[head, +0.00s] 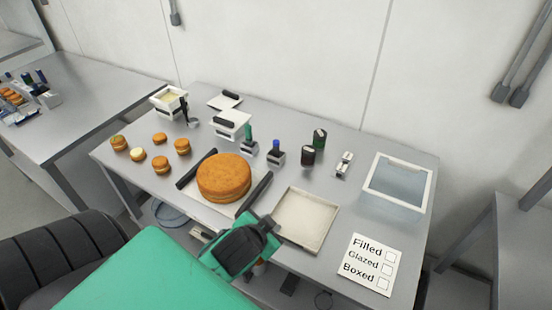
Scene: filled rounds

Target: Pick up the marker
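I cannot single out the marker with certainty. A small white and dark item (344,163) on the table's right half could be it, but it is too small to tell. A blue-topped piece (276,149) and a green-topped piece (249,134) stand upright in small holders behind the big cake and could also be pens. My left arm comes in from the lower left. Its green and black gripper (268,228) is over the table's front edge, apart from all of these. Its fingers are not clear. My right gripper is not in view.
A large round cake (223,177) sits mid-table, with several small rounds (160,164) to its left. An empty tray (304,218), a clear bin (398,184) and a checklist card (368,264) with empty boxes are at right. Black-lidded jars (319,138) stand at the back.

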